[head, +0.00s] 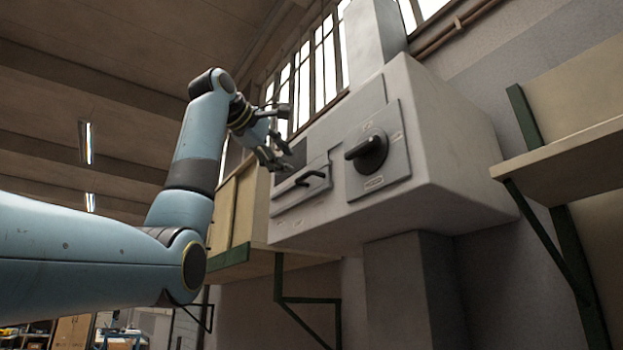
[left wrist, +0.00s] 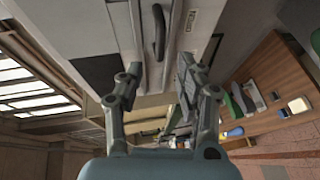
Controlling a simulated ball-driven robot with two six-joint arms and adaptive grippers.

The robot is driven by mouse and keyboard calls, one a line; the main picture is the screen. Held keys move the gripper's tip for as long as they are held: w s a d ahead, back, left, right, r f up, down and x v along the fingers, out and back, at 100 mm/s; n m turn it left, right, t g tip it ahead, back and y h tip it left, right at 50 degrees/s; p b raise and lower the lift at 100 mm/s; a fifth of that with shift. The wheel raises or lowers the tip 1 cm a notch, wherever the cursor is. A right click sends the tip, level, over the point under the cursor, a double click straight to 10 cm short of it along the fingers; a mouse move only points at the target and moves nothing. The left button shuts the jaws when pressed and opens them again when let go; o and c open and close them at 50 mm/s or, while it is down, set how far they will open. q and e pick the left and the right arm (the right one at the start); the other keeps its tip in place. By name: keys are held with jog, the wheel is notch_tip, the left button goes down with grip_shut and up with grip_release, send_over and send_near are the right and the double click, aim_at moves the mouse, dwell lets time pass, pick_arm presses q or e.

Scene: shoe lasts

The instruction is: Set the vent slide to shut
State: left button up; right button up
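The vent slide has a dark bar handle (head: 314,178) on the front of a grey wall-mounted box (head: 440,150). A dark recessed opening (head: 292,160) shows to the left of the handle, partly behind my fingers. In the left wrist view the handle (left wrist: 159,32) lies beyond the fingertips, roughly in line with the gap between them. My left gripper (head: 280,138) is open and empty, up and left of the handle and apart from it. Its two spread fingers also show in the left wrist view (left wrist: 158,80). The slide's markings are too small to read. My right gripper is not in view.
A black rotary knob (head: 367,153) on a square plate sits right of the slide. A duct (head: 375,40) rises from the box and a grey column (head: 410,285) stands below. Shelves with green brackets (head: 565,160) flank the box.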

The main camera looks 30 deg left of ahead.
aim_at(303, 177)
pick_arm(q)
jog(key=w+p, duration=0.1)
jog(key=w, duration=0.2)
jog(key=w+f+p, duration=0.1)
jog(key=w, duration=0.2)
jog(key=w+p, duration=0.1)
jog(key=w, duration=0.2)
jog(key=shift+f, duration=0.35)
jog(key=shift+s, duration=0.1)
jog(key=c, duration=0.4)
grip_shut()
